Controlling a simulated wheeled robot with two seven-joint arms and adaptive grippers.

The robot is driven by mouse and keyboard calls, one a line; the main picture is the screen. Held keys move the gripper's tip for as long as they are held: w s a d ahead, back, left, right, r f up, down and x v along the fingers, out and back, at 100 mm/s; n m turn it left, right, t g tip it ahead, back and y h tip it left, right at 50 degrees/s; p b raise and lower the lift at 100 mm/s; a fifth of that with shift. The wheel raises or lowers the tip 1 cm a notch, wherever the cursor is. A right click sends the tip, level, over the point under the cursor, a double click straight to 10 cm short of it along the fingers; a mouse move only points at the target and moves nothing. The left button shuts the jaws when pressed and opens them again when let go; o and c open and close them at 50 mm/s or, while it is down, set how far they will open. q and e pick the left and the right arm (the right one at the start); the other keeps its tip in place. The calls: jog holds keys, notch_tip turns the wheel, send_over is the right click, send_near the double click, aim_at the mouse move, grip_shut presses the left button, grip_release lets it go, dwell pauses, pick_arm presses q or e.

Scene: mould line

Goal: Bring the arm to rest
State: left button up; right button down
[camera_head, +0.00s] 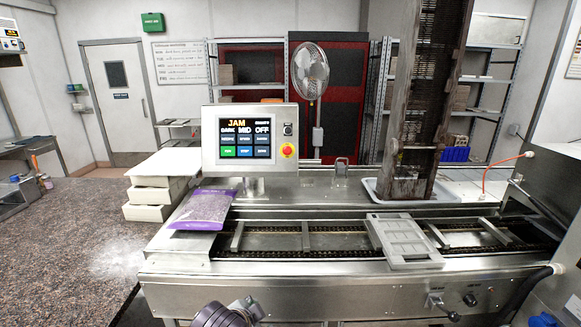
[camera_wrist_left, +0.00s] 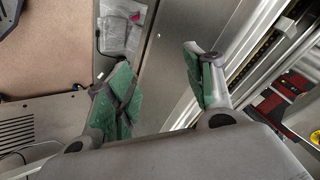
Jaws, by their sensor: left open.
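My left gripper (camera_wrist_left: 160,88) shows in the left wrist view with its two green-padded fingers spread wide apart. Nothing is between the fingers; a bare metal surface shows behind the gap. In the head view, only a dark rounded part of my own arm shows at the bottom edge, left of centre, in front of the machine. The fingers cannot be made out there. My right gripper is in neither view.
The mould line (camera_head: 350,291) spans the front, with a grey mould (camera_head: 405,242) on its chain. A purple bag (camera_head: 203,208) lies at its left end, beside the control panel (camera_head: 250,138). A tall dark rack (camera_head: 425,100) stands in a white tray. A speckled counter (camera_head: 60,240) is at left.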

pick_arm(q)
jog(key=s+a+f+n+g+y, duration=0.1)
jog(key=s+a+f+n+g, duration=0.3)
jog(key=s+a+f+n, duration=0.75)
jog(key=s+a+f+m+g, duration=0.1)
jog(key=s+f, duration=0.2)
jog(key=f, duration=1.4)
jog(key=s+a+f+m, duration=0.1)
jog(key=s+f, duration=0.2)
jog(key=f, duration=1.3)
jog(key=s+a+f, duration=0.2)
jog(key=s+f, duration=0.8)
jog(key=s, duration=0.1)
jog(key=s+a+f+g, duration=0.1)
jog(key=s+a+f, duration=0.1)
jog(key=s+f, duration=0.8)
jog(key=shift+s, duration=0.5)
jog(key=shift+m, duration=0.25)
jog(key=shift+c, duration=0.3)
